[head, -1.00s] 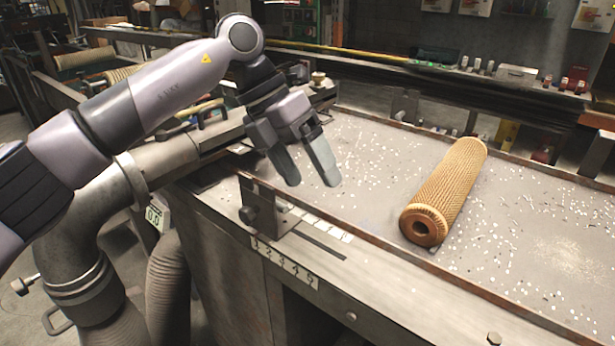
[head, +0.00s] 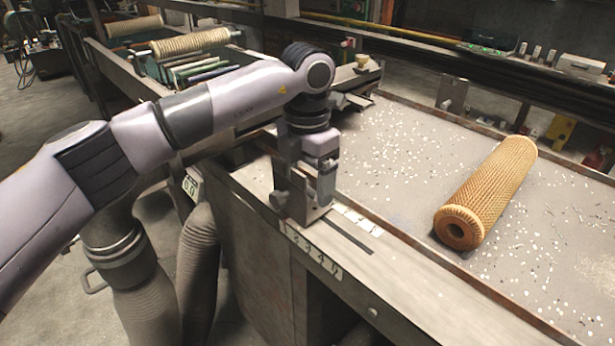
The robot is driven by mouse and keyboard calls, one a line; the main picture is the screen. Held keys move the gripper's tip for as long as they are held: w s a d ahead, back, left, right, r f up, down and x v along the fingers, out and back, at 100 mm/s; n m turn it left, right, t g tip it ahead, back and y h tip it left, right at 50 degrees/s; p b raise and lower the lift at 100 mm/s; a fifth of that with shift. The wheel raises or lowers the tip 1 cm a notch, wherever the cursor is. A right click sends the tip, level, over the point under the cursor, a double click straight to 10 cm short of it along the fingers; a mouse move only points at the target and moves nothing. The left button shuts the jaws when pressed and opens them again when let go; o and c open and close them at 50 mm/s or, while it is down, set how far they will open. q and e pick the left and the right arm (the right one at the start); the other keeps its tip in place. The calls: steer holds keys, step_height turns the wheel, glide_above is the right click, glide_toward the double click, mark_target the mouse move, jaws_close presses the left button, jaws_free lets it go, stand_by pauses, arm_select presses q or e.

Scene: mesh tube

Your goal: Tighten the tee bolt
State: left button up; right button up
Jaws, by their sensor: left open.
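The tee bolt (head: 279,200) shows as a small dark knob on the left side of a metal stop bracket (head: 307,211) at the table's near edge, beside a slot and a numbered scale. My left gripper (head: 318,184) points straight down, directly over the bracket and just right of the bolt. It is open; its fingers overlap the bracket's top in the picture, and I cannot tell whether they touch it. The bolt's far side is hidden by the bracket. My right gripper does not show.
A tan mesh tube (head: 489,192) lies on the grey table (head: 400,150), which is littered with pale chips. A raised rail (head: 425,248) runs along the near edge. Grey hoses (head: 198,262) hang at the lower left.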

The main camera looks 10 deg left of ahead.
arm_select(q)
steer(key=c, duration=1.1)
steer(key=shift+o, duration=0.3)
steer(key=shift+d+m, duration=0.1)
steer(key=shift+m, duration=2.8)
steer(key=o, duration=1)
steer(key=shift+o, duration=0.2)
steer(key=shift+f, duration=0.1)
